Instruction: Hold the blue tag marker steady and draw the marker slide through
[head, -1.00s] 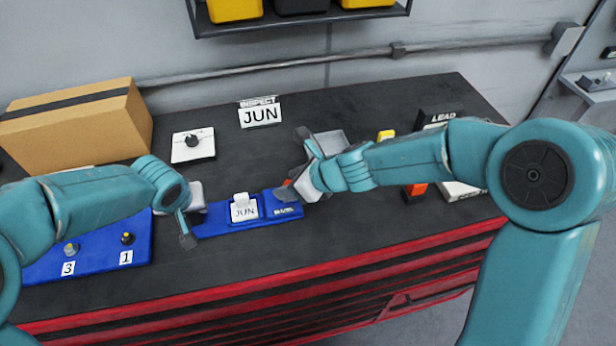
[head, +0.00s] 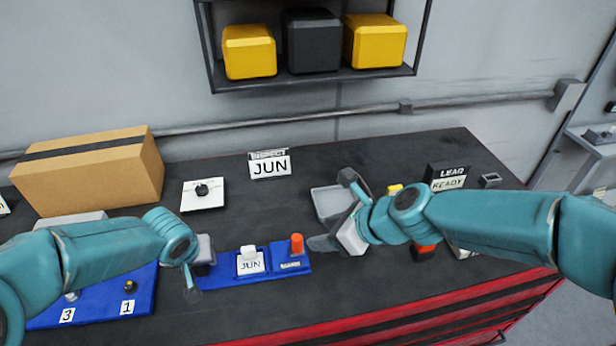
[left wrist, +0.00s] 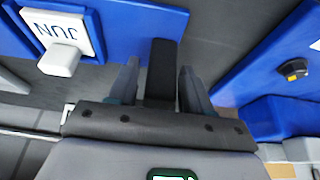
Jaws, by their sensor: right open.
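The blue tag marker (head: 228,282) lies along the table's front, with a white JUN slide piece (head: 251,263) on it. An orange knob (head: 297,243) stands upright at its right end. My left gripper (head: 193,285) is at the marker's left end. In the left wrist view its two fingers (left wrist: 160,85) stand apart on either side of a dark bar (left wrist: 162,65); whether they press on it I cannot tell. The JUN piece (left wrist: 62,38) shows there upside down. My right gripper (head: 338,212) is open and empty, right of the orange knob and apart from it.
A grey tray (head: 325,203) lies behind my right gripper. A white JUN inspect sign (head: 269,165), a white plate with a dark knob (head: 203,194) and a cardboard box (head: 90,175) stand farther back. A blue board with numbered knobs (head: 95,300) is at left.

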